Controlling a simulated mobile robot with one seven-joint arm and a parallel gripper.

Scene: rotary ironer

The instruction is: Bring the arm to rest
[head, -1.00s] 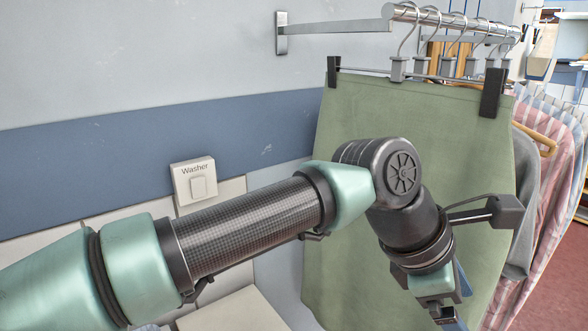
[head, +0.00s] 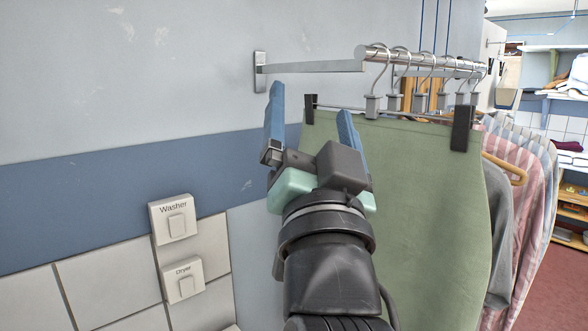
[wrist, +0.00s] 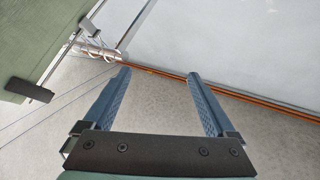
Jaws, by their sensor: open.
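My gripper (head: 311,115) points upward in front of the wall in the head view, with its two blue fingers spread apart. Its fingers also show in the wrist view (wrist: 158,98), open with nothing between them. My arm rises from the bottom of the head view and covers the left part of a green hanging cloth (head: 420,190). The gripper is left of and in front of this cloth; I cannot tell the exact gap.
A metal rail (head: 425,62) with several clip hangers holds the green cloth, with striped shirts (head: 530,190) behind at right. A Washer switch (head: 173,219) and a Dryer switch (head: 183,279) are on the wall at left. The wall area above them is bare.

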